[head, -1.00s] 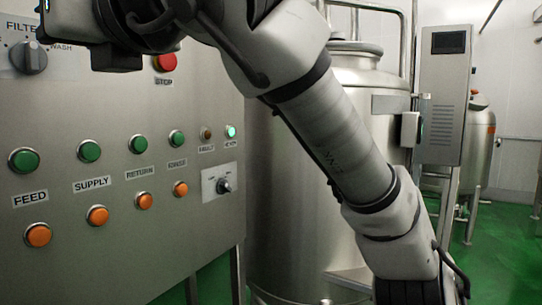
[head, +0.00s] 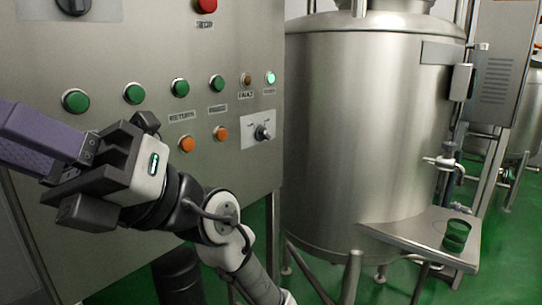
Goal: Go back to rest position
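My gripper (head: 85,175) is at the left of the head view, in front of the lower part of a steel control panel (head: 150,45). It has a pale housing with a small green light and dark parts. A purple block-like piece (head: 40,135) extends from it to the left edge. The fingertips cannot be made out, so I cannot tell whether it is open or shut, or whether the purple piece is held. My arm runs from it down to the bottom middle. The panel's lower left buttons and labels are hidden behind the gripper.
The panel carries several green buttons (head: 134,93), orange buttons (head: 221,133), a red stop button (head: 206,5), a lit indicator (head: 270,78) and knobs (head: 262,132). A steel tank (head: 365,130) stands right of it.

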